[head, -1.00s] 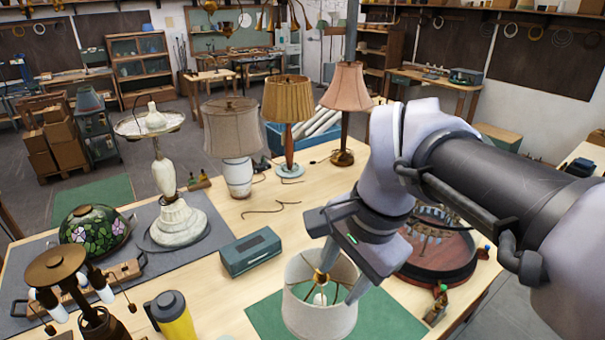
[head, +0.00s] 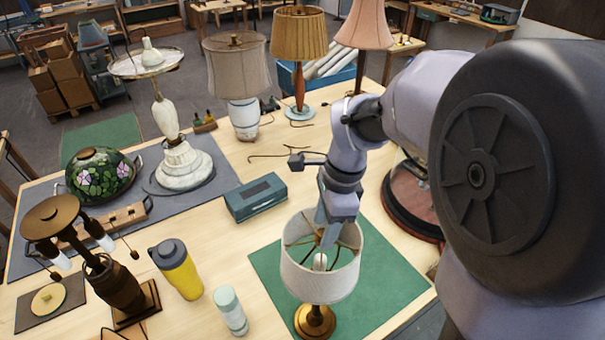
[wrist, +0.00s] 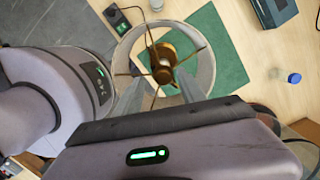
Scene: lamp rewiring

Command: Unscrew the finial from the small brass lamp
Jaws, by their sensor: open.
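The small brass lamp stands upright with its round brass base (head: 314,322) on a green mat (head: 388,285). Its pale drum shade (head: 319,281) is open at the top, with thin brass spokes and a white bulb (head: 320,262) inside. My gripper (head: 325,238) points down into the shade's top opening, near the middle of the spokes. In the wrist view my gripper (wrist: 160,80) has its two fingers apart, with brass parts (wrist: 161,70) of the lamp seen between and beyond them. I cannot clearly tell the finial from the brass below it, nor whether the fingers touch anything.
A teal box (head: 256,197) lies left of the lamp. A yellow bottle (head: 179,270) and a pale green-capped canister (head: 230,311) stand at front left. Taller lamps stand farther back.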

